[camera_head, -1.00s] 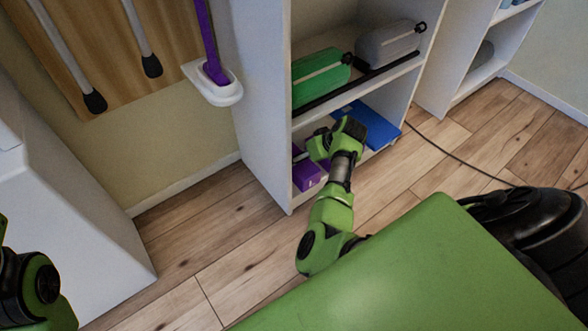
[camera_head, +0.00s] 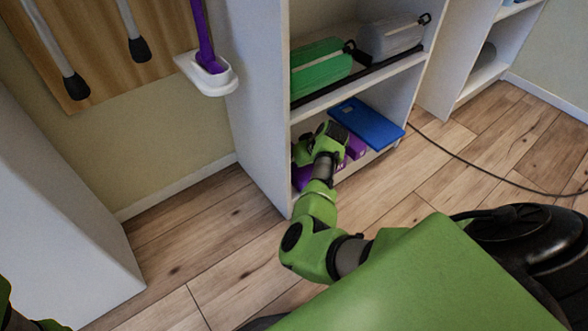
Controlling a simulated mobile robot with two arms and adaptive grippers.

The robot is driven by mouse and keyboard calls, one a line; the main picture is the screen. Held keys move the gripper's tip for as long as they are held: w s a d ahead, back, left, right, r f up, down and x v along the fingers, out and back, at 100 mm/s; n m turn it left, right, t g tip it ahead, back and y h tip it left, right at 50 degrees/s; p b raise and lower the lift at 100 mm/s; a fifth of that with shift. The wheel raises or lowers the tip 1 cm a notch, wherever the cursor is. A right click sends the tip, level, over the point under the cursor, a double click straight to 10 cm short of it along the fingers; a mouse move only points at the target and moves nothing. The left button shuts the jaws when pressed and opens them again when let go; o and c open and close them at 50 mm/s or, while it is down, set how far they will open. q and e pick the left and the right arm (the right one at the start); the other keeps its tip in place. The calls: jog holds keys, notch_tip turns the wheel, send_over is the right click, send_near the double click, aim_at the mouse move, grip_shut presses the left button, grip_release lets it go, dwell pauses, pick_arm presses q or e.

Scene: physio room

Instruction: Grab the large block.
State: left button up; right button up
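Purple blocks lie on the bottom shelf of the white shelf unit; one part (camera_head: 357,146) shows right of my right wrist, another (camera_head: 300,178) below and left of it. My arm covers the middle, so I cannot tell whether they are one block. A flat blue block (camera_head: 366,123) lies behind and above the purple, seemingly leaning or resting over it. My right arm reaches to the bottom shelf; its gripper end (camera_head: 304,152) is beside the purple, mostly hidden by the wrist and the shelf's side panel. Its fingers cannot be made out. Only a bit of my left arm shows bottom left.
The shelf unit (camera_head: 256,110) has a tall left side panel close to my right arm. A dark cable (camera_head: 470,168) crosses the wooden floor.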

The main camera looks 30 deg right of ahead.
jog(key=c, duration=1.3)
